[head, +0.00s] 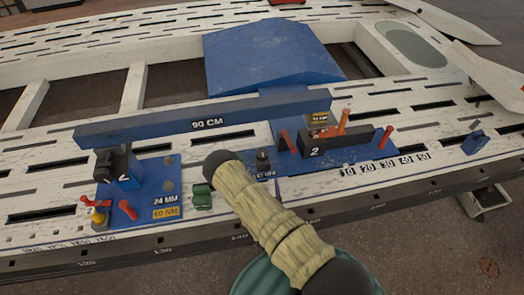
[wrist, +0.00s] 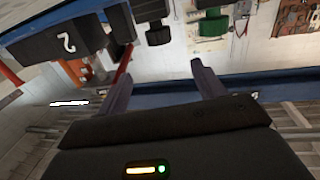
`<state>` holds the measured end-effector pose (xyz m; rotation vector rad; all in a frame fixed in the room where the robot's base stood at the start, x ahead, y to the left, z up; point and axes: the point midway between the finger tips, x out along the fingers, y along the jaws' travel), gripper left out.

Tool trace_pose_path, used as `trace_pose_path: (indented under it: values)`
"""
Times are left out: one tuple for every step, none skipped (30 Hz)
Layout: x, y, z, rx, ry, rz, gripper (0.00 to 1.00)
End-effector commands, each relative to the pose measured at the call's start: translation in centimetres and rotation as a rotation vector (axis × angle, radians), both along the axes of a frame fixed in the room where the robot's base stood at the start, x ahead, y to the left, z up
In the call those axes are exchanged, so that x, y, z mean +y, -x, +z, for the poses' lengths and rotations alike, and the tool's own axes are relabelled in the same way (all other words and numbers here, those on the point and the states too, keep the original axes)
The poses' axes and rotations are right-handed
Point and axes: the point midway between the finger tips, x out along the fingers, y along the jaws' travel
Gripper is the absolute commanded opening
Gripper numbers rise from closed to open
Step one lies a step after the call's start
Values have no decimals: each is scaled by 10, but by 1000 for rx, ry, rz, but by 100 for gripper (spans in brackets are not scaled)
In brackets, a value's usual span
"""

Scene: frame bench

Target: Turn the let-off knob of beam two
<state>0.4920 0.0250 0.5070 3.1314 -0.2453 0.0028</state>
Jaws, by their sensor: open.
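The second beam station has a blue plate (head: 345,154) with a black block marked 2 (head: 316,152), also in the wrist view (wrist: 66,43). A small black knob (head: 262,158) stands at the plate's left end, above a partly hidden label that seems to read LET OFF. In the head view my sleeved arm (head: 275,222) crosses the bench front and the fingers cannot be made out.
Red pins (head: 386,136) stand around the block. A long blue bar marked 90 CM (head: 180,122) runs behind.

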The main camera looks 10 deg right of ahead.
Motion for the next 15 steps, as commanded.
trace_pose_path:
  values:
    - [0, 0, 0, 0, 0, 0, 69]
    - [0, -1, 0, 0, 0, 0, 69]
    - [0, -2, 0, 0, -1, 0, 69]
    - [-1, -4, 0, -1, -1, 0, 69]
    - [-1, -6, 0, -1, -1, 0, 69]
    - [-1, -9, 0, -1, -2, 0, 69]
    - [-2, -12, -1, 0, -2, -1, 69]
    - [-2, -16, -1, -1, -2, -1, 69]
    - [-3, -21, 0, -2, -2, -1, 69]
    - [-4, -26, 0, -3, -2, -1, 69]
    - [-5, -31, 0, -4, 0, 0, 69]
    - [-6, -37, -1, -2, -2, -1, 69]
    - [-6, -43, -1, -3, -2, -1, 69]
    - [-7, -48, -1, -3, -2, -1, 69]
    - [-8, -55, 0, -3, -2, 0, 69]
